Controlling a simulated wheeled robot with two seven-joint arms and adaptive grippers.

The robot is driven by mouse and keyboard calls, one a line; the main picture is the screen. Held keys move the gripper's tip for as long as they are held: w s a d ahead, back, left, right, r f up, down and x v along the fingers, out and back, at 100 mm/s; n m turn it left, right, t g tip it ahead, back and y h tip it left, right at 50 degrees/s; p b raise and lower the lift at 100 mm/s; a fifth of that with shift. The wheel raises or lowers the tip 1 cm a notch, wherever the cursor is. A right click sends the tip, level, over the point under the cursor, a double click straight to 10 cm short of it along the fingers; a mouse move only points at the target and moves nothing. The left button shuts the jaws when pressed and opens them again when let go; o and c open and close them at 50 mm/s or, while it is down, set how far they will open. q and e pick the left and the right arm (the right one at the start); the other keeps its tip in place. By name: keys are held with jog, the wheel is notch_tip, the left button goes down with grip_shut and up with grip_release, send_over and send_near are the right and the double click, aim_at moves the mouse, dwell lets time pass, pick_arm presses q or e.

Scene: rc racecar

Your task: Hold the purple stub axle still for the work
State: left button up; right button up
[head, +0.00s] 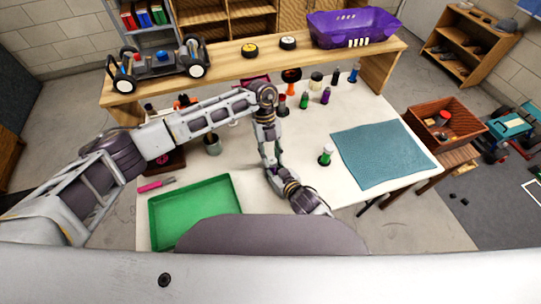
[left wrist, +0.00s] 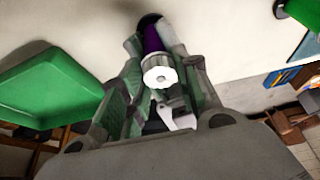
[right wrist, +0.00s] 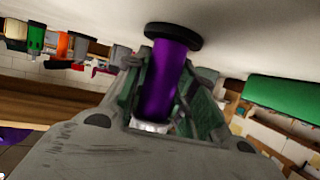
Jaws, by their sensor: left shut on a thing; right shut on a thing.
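In the right wrist view my right gripper (right wrist: 168,85) is shut around a purple cylinder (right wrist: 165,80) with a black round base (right wrist: 173,35) and a silver end. I cannot tell whether both hold the same piece.
The green tray (head: 155,212) lies at the left front and a blue mat (head: 378,152) at the right. A green piece (head: 326,155) stands between gripper and mat. Several coloured pieces stand at the table's back, below a shelf with a car chassis (head: 160,62) and a purple body shell (head: 350,27).

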pick_arm(q)
jog(key=m+y, duration=0.1)
jog(key=m, duration=0.3)
jog(key=m+y, duration=0.1)
jog(key=m, duration=0.2)
jog(key=shift+d+y, duration=0.3)
dwell(0.3)
jog(key=o, duration=1)
jog(key=shift+v, duration=6)
